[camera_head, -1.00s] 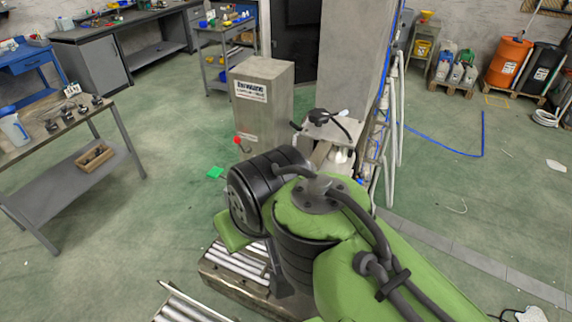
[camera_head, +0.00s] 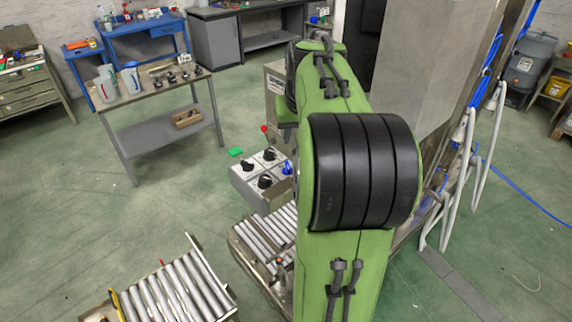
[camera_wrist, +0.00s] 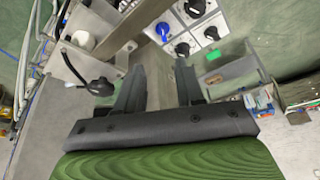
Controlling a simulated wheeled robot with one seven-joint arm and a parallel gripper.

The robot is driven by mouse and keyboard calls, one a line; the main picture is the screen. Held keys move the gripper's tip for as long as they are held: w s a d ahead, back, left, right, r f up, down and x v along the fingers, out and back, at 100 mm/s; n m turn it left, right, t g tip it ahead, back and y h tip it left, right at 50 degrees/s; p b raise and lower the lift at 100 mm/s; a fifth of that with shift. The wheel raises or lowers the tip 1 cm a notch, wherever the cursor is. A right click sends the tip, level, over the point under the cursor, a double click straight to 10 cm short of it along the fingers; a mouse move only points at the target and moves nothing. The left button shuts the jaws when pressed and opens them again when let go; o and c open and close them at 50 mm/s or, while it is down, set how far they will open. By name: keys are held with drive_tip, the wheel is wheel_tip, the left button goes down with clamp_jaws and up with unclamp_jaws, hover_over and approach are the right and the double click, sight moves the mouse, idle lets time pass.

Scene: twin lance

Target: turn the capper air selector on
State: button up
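A light grey panel (camera_head: 241,177) with several rotary selectors stands left of my arm in the head view. It has black knobs (camera_head: 265,181) and one blue knob (camera_head: 287,167). In the wrist view the blue knob (camera_wrist: 163,29) and black knobs (camera_wrist: 182,48) sit above my fingers, on white plates. The labels are too small to read, so I cannot tell which is the capper air selector. My gripper (camera_wrist: 161,70) is open and empty, with its fingers apart and short of the panel. It is hidden behind my arm in the head view.
A black-handled fitting (camera_wrist: 98,86) on a metal bracket lies close left of my fingers in the wrist view. Roller conveyors (camera_head: 170,290) are at the lower left in the head view. A workbench (camera_head: 150,92) stands at the left. White hoses (camera_head: 478,170) hang at the right.

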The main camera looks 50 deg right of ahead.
sight(288, 167)
drive_tip(key=x, duration=1.6)
drive_tip(key=shift+w+a+r+b, duration=0.1)
drive_tip(key=shift+w+a+b, duration=0.15)
drive_tip(key=shift+b, duration=0.15)
drive_tip(key=shift+c, duration=0.3)
clamp_jaws()
